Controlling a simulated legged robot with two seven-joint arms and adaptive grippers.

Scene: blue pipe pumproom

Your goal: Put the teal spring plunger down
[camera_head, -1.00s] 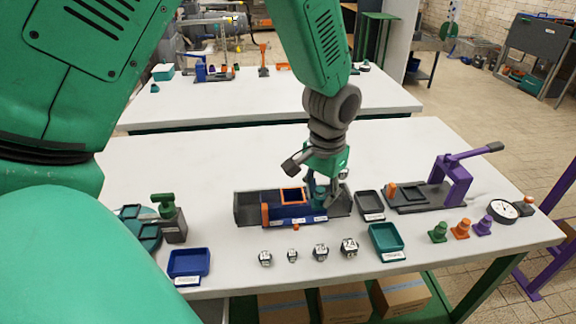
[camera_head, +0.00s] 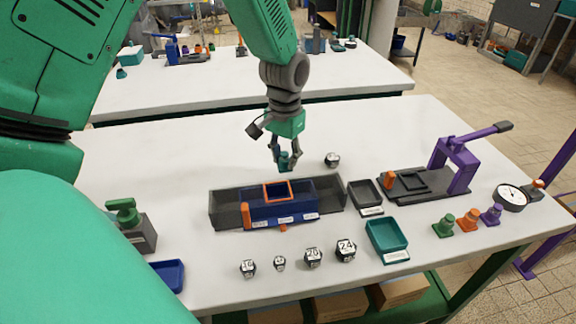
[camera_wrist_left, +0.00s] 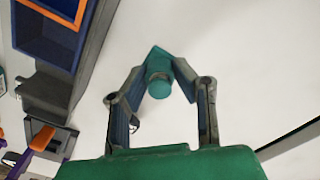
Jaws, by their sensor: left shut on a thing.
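The teal spring plunger (camera_head: 287,158) is between the fingers of my left gripper (camera_head: 285,165), which is shut on it. In the left wrist view, the plunger's round teal end (camera_wrist_left: 160,82) shows between the fingertips (camera_wrist_left: 160,75), with the white table behind it. In the head view the gripper points down, behind the dark blue and grey fixture with the orange frame (camera_head: 278,205). Whether the plunger touches the table I cannot tell. My right gripper is not in view.
Bare white table (camera_head: 215,155) lies left of the gripper. A numbered block (camera_head: 332,159) stands to its right. Several numbered blocks, a black tray (camera_head: 365,209) and a teal tray (camera_head: 388,238) are nearer. A purple press (camera_head: 455,165) and green, orange and purple plungers are at right.

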